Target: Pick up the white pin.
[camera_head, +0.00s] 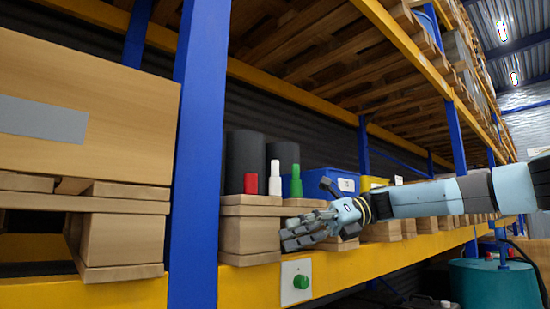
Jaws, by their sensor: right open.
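The white pin (275,180) stands upright on a wooden pallet on the rack shelf. It is between a shorter red piece (251,184) on its left and a green pin (296,182) on its right. My right gripper (289,238) reaches in from the right, its fingers pointing left. It is open and empty, in front of the pallet edge and below the pins in the picture, apart from the white pin. My left gripper is out of view.
Black cylinders (245,160) stand behind the pins. A blue bin (325,182) is to the right. A blue upright (197,160) and a large box (90,110) are at left. A green button (301,282) is on the yellow beam (350,265). A teal drum (495,287) stands lower right.

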